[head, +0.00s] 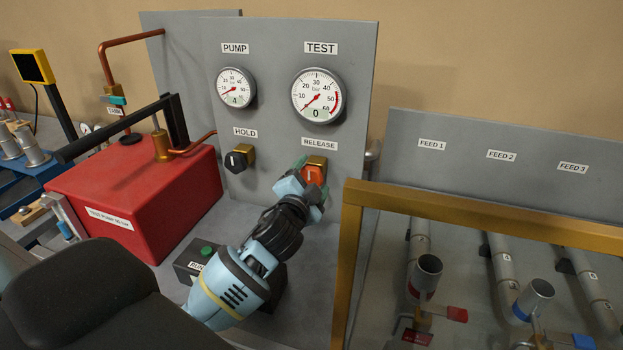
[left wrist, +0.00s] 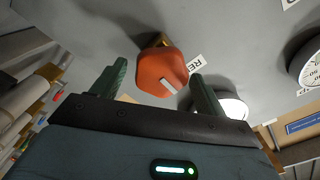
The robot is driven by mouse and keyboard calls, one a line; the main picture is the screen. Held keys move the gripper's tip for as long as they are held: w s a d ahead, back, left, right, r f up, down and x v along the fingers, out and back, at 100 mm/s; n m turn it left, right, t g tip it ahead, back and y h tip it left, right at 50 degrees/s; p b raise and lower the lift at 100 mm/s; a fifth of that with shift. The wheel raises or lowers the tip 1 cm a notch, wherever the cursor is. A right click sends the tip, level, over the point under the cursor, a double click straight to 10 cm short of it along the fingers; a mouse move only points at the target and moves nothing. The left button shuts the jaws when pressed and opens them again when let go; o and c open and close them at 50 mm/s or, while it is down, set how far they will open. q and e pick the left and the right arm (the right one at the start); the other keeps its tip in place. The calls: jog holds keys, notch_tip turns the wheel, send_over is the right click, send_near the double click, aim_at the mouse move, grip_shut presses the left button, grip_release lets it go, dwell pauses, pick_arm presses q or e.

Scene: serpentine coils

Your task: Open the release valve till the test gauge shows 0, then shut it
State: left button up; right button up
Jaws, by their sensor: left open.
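The orange release valve knob (head: 315,174) is on the grey panel under the RELEASE label. Its pale mark looks near upright in the head view. The test gauge (head: 318,95) above it shows 0 on its digital readout, with its needle at the low end. My left gripper (head: 309,183) is open at the knob. In the left wrist view the knob (left wrist: 162,72) shows ahead of and between the spread green fingers of the gripper (left wrist: 160,84), with gaps on both sides. I cannot tell whether a finger touches it. My right gripper is not in view.
The pump gauge (head: 235,88) reads 4. The black hold knob (head: 238,159) sits left of the release valve. A red pump box (head: 140,205) with a black lever stands at left. A yellow-framed clear guard (head: 480,223) closes in on the right.

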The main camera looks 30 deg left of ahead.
pick_arm(q)
jog(key=v, duration=0.7)
jog(key=shift+s+b, duration=0.3)
jog(key=shift+s, duration=0.1)
dwell(0.3)
